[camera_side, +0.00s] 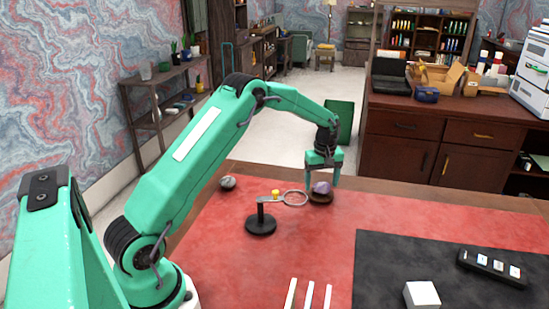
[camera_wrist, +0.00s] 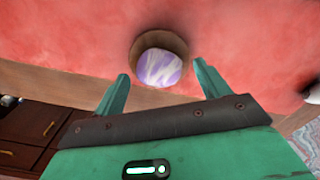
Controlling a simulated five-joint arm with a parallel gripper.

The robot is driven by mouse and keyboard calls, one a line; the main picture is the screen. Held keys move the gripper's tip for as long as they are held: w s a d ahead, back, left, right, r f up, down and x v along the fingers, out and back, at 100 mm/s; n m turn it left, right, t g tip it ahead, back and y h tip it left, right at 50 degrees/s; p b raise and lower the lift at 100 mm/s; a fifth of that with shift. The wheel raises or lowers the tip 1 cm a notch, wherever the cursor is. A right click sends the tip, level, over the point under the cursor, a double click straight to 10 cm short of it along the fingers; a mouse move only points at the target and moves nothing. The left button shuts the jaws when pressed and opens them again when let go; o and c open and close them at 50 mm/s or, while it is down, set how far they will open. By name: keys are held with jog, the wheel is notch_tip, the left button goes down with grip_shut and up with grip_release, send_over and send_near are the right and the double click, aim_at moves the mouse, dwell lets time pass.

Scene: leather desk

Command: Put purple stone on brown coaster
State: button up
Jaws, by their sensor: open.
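The purple stone (camera_side: 322,187) rests on the brown coaster (camera_side: 320,200) near the far edge of the red desk top. In the wrist view the white-streaked purple stone (camera_wrist: 158,67) lies within the round brown coaster (camera_wrist: 158,36), toward its near side. My gripper (camera_side: 323,178) is open, with its fingers pointing down around or just above the stone. In the wrist view the open fingers (camera_wrist: 161,72) stand apart, one on each side of the stone's near end. I cannot tell whether either finger touches it.
A black stand (camera_side: 261,222) with a ring (camera_side: 295,198) is just left of the coaster, a small yellow piece (camera_side: 276,193) by it. A grey stone (camera_side: 228,182) lies farther left. White sticks (camera_side: 309,294), a white cube (camera_side: 421,294) and a remote (camera_side: 492,266) are nearer.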

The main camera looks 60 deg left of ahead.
aim_at(322, 184)
notch_tip(322, 184, up, 11)
jog(key=shift+r, duration=0.15)
dwell(0.4)
dwell(0.5)
jog(key=s+d+r+m+t, duration=0.3)
jog(key=s+d+r+m, duration=0.4)
jog(key=s+d+r, duration=0.5)
jog(key=s+d+f+m+t, duration=0.1)
jog(key=s+d+m, duration=0.1)
jog(key=s, duration=0.8)
jog(key=s+d+f+m+t, duration=0.1)
jog(key=s+m, duration=0.4)
jog(key=s, duration=0.6)
jog(key=shift+d+m+t, duration=0.3)
jog(key=shift+d, duration=0.25)
